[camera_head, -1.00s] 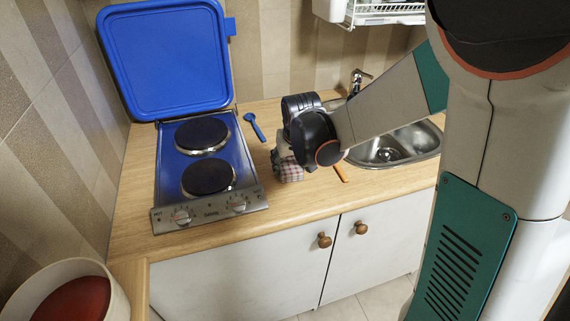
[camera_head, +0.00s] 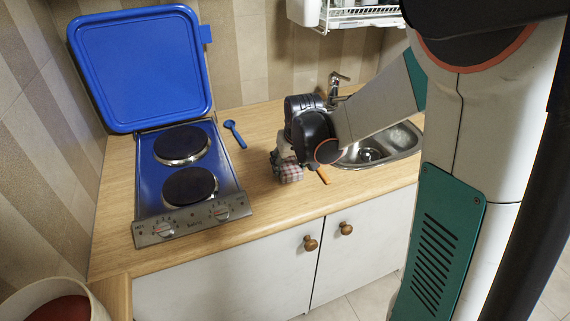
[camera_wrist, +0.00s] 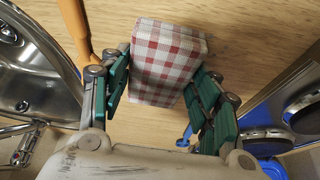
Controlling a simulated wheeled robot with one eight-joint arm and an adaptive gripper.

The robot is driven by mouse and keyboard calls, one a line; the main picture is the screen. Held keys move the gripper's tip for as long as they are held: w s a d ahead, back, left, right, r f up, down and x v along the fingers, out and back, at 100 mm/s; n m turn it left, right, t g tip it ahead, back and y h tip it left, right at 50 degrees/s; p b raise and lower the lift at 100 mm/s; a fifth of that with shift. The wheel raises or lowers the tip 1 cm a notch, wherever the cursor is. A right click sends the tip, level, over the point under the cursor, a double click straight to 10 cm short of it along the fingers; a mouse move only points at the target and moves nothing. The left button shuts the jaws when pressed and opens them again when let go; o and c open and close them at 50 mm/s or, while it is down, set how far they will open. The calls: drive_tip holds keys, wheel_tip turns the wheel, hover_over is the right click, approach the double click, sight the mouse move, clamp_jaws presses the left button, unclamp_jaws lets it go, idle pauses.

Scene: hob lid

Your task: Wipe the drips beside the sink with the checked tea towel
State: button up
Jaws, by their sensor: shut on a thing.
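The checked tea towel (camera_wrist: 167,62), folded and red and white, is between the green fingers of my gripper (camera_wrist: 158,92) in the wrist view. My gripper is shut on it. In the head view the towel (camera_head: 290,173) shows low under my gripper (camera_head: 284,158), at the worktop between the hob and the sink. I cannot tell whether the towel touches the wood. The steel sink (camera_head: 374,150) is to the right, partly hidden by my arm; it also shows at the left of the wrist view (camera_wrist: 35,75).
The hob (camera_head: 187,184) stands left with its blue lid (camera_head: 143,66) raised. A blue spoon (camera_head: 235,134) lies beside it. An orange-handled utensil (camera_head: 320,173) lies between towel and sink, close to my gripper. A tap (camera_head: 336,84) stands behind the sink. The front worktop (camera_head: 262,215) is clear.

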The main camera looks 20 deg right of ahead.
drive_tip(key=shift+d, duration=1.75)
drive_tip(key=shift+f, duration=0.1)
drive_tip(key=shift+a, duration=0.8)
drive_tip(key=shift+s+a+f, duration=0.1)
drive_tip(key=shift+a+f, duration=0.05)
drive_tip(key=shift+a, duration=0.95)
drive_tip(key=shift+c, duration=1.3)
drive_tip(key=shift+a+r, duration=0.2)
drive_tip(key=shift+a, duration=3.35)
wheel_tip(320, 180, up, 6)
drive_tip(key=p, duration=0.4)
